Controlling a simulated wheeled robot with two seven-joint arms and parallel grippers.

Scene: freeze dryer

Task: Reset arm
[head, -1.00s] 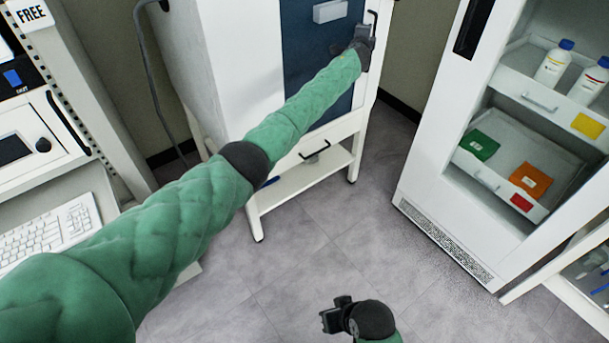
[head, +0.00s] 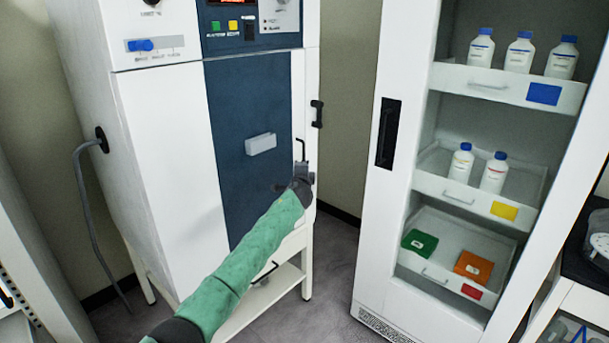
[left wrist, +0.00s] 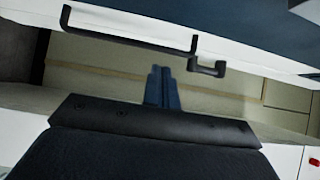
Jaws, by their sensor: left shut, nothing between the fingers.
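My left arm reaches in from the bottom of the head view to the front of the freeze dryer (head: 165,150). My left gripper (head: 303,173) is at the right edge of its dark blue door (head: 238,120), just below a thin black handle (head: 301,147). In the left wrist view its fingers (left wrist: 159,87) are together with nothing between them. A long black handle (left wrist: 128,34) and a small black one (left wrist: 207,68) lie above the fingertips in that view, apart from them. My right gripper is in neither view now.
A small black latch (head: 317,114) sits on the freeze dryer's right edge. A grey cable (head: 82,205) hangs at the left. Some floor (head: 333,255) is clear between dryer and cabinet.

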